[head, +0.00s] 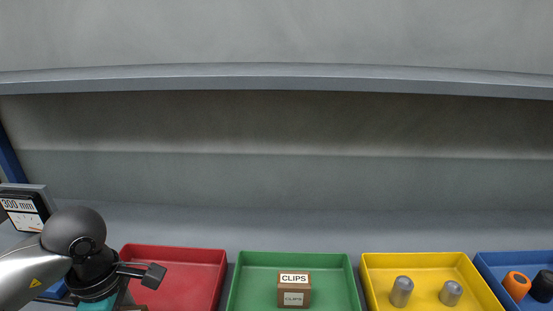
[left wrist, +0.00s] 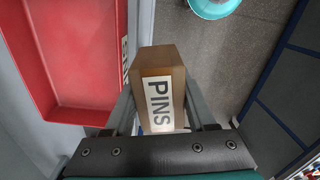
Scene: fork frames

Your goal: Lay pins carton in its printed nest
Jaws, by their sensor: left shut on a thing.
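The pins carton (left wrist: 158,85) is a brown box with a white PINS label, seen in the left wrist view. My left gripper (left wrist: 160,118) is shut on it, with a finger along each side. In the head view my left gripper (head: 140,285) is at the lower left, in front of the red tray; only a small brown edge shows below it, at the picture's bottom. In the left wrist view the carton is beside the red tray (left wrist: 75,40), outside its rim. I cannot make out a printed nest. My right gripper is out of view.
The red tray (head: 195,260) looks empty where visible. A green tray (head: 250,285) holds a CLIPS carton (head: 294,290). A yellow tray (head: 430,263) holds two grey cylinders; a blue tray (head: 490,258) holds orange and black ones. A 300 mm gauge (head: 22,208) stands left.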

